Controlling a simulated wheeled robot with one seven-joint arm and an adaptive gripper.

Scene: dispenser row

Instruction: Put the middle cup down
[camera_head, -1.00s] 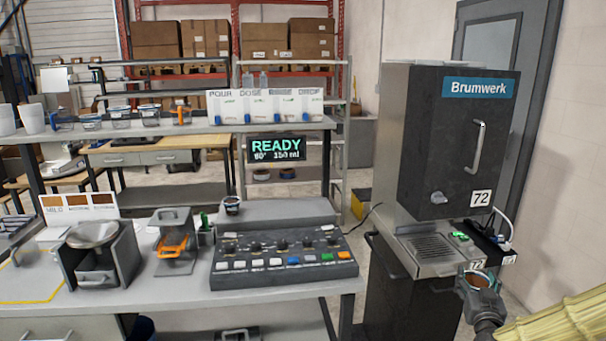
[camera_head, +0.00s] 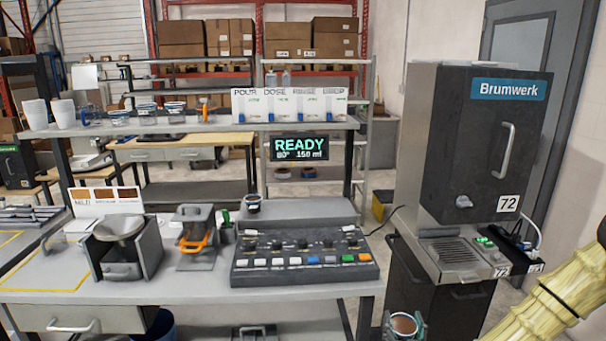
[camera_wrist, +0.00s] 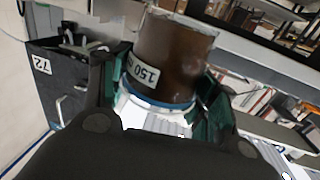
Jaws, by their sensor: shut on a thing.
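A clear cup (camera_wrist: 172,58) with brown contents, a "150" label and a blue band is in my gripper (camera_wrist: 158,98), with a finger on each side. In the head view the same cup (camera_head: 404,324) shows at the bottom edge, right of the bench (camera_head: 180,296) and in front of the Brumwerk machine. It is in the air, apart from any surface. My gripper is mostly cut off by the lower edge there. I cannot tell whether this is the middle cup.
The Brumwerk machine (camera_head: 478,150) has a drip grate (camera_head: 455,250). A button console (camera_head: 305,262), orange-handled holder (camera_head: 197,238) and scale-like device (camera_head: 120,228) crowd the bench. Several small cups line the upper shelf (camera_head: 200,125). A small dark cup (camera_head: 253,204) sits behind the console.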

